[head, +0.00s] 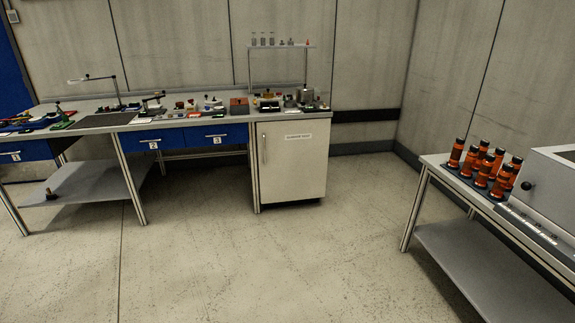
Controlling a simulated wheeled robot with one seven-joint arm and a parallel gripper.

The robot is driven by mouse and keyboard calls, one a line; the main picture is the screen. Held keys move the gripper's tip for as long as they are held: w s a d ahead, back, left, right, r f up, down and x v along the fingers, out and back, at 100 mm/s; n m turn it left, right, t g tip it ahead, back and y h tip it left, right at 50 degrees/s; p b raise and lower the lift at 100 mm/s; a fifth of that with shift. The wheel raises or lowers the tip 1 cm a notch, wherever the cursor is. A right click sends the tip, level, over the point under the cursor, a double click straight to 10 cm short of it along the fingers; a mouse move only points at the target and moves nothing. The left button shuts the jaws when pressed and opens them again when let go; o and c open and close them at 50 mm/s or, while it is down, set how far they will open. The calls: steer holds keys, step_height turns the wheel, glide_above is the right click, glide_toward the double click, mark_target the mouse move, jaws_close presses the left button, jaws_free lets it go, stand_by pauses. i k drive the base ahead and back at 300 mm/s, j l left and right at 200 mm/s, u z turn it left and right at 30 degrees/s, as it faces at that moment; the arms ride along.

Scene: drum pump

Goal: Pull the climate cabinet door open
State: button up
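The climate cabinet (312,180) is a pale box standing on the floor under the right end of the long workbench. Its door (293,165) faces me and looks shut. A vertical handle (264,149) is near the door's left edge, and a small label (298,137) is near its top. My gripper is not in view.
The workbench (95,127) carries many small items and has blue drawers (216,136). A second table (442,168) at the right holds several orange-brown bottles (483,167) and a grey machine (545,185). The floor (270,265) before the cabinet is clear.

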mark_target(293, 155)
steer(key=i+l, duration=0.1)
steer(key=l, duration=0.2)
steer(key=i+l, duration=0.1)
steer(key=l, duration=0.2)
steer(key=i+l, duration=0.1)
steer(key=l, duration=0.2)
steer(key=i+l, duration=0.6)
steer(key=i, duration=0.2)
steer(key=i+j, duration=0.1)
steer(key=i, duration=0.45)
steer(key=i+j, duration=0.1)
steer(key=i, duration=0.4)
steer(key=i+j, duration=0.1)
steer(key=i, duration=0.45)
steer(key=i+j, duration=0.3)
steer(key=i, duration=0.2)
steer(key=i+j, duration=0.25)
steer(key=i, duration=0.25)
steer(key=i+j, duration=0.3)
steer(key=i, duration=0.15)
steer(key=i+j, duration=0.15)
steer(key=j, duration=0.25)
steer(key=i+j, duration=0.1)
steer(key=j, duration=0.3)
steer(key=i+j, duration=0.15)
steer(key=j, duration=0.25)
steer(key=i+j+z, duration=0.1)
steer(key=j, duration=0.3)
